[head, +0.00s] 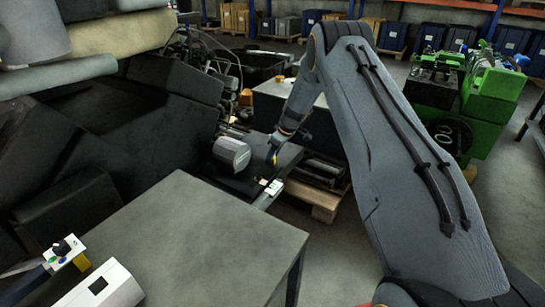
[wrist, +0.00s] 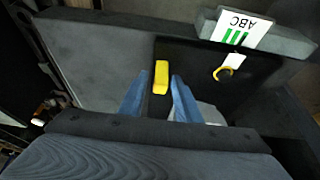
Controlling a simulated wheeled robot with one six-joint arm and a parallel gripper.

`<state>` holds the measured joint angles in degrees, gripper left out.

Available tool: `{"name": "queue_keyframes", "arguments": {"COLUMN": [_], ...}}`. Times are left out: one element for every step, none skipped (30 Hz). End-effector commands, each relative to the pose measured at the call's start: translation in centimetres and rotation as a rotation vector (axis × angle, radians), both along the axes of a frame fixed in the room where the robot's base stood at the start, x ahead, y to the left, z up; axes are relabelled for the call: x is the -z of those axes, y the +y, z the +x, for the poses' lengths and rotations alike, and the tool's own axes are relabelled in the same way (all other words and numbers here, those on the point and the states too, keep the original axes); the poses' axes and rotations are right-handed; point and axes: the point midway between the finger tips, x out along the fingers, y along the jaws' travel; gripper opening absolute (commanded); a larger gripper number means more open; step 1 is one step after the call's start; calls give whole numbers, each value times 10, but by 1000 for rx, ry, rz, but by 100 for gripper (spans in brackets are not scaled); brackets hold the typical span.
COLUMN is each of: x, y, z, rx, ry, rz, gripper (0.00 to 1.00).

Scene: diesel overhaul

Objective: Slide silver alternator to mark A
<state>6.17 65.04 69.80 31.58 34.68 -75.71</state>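The silver alternator (head: 232,154), a short light-grey cylinder, lies on a dark surface beyond the grey table in the head view. A pale rounded part at the right finger in the wrist view (wrist: 211,113) may be the alternator, mostly hidden. My gripper (head: 274,146) is just right of the alternator, pointing down. In the wrist view my gripper (wrist: 158,92) has its two blue fingers apart, with a yellow block (wrist: 161,76) at the gap between their tips. I cannot tell whether they touch it. A card with green bars reading ABC (wrist: 243,29) stands on a grey ledge; mark A is not distinguishable.
A yellow ring with a white tag (wrist: 223,73) lies on the dark panel near the card. The grey table (head: 195,240) is in front, with a white box (head: 101,287) at its near left. A wooden pallet (head: 322,205) and green machinery (head: 490,90) stand to the right.

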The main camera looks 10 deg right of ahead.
Motion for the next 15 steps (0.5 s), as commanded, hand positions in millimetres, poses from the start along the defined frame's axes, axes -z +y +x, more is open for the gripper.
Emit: {"name": "queue_keyframes", "arguments": {"x": [0,0,0,0,0,0,0,0,0,-1,-2,-5,-8,-11,-15], "y": [0,0,0,0,0,0,0,0,0,0,-1,-2,-2,-3,-5], "z": [0,0,0,0,0,0,0,0,0,0,-1,-1,-1,-2,-4], "rx": [0,0,0,0,0,0,0,0,0,0,0,0,-1,-1,0], "ry": [0,0,0,0,1,1,1,1,1,0,0,0,-2,-2,-1], "rz": [0,0,0,0,1,1,0,0,1,0,0,0,0,0,-1], "gripper": [34,34,34,34,34,34,34,34,34,34,34,34,34,34,34]}}
